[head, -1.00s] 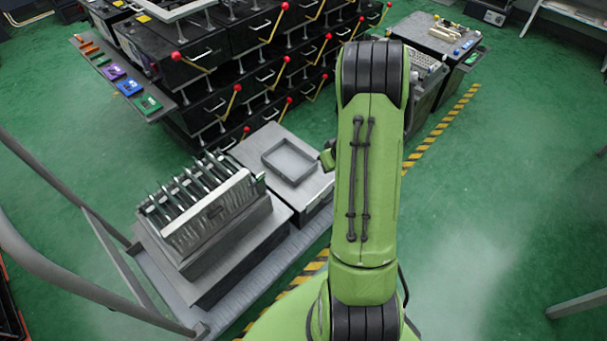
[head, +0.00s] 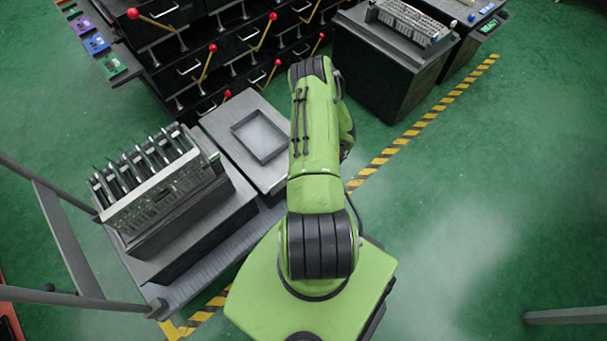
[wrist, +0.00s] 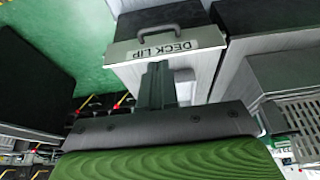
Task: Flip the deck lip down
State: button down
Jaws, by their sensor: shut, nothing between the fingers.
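A panel labelled "DECK LIP" (wrist: 165,50) shows in the wrist view, on the front of a grey box with a dark handle (wrist: 155,34) at its upper edge. My gripper (wrist: 157,80) is shut and empty, its fingers pointing at the panel just below the label. I cannot tell whether they touch it. In the head view my arm hides the gripper's fingers. A grey box with a shallow tray (head: 259,136) on top stands left of my arm; its label side is not visible there.
A slotted rack on a block (head: 160,190) stands left of the tray box. Black drawer units with red-knobbed levers (head: 205,65) are behind. A dark cabinet (head: 390,65) stands at the back right. Green floor is clear at right, beyond a striped line (head: 420,125).

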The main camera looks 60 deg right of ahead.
jog(key=a+b+x, duration=0.1)
jog(key=b+x, duration=0.4)
jog(key=x, duration=0.8)
jog(key=shift+s+d+f+b, duration=0.15)
jog(key=shift+d+f+b, duration=0.25)
jog(key=shift+f, duration=0.05)
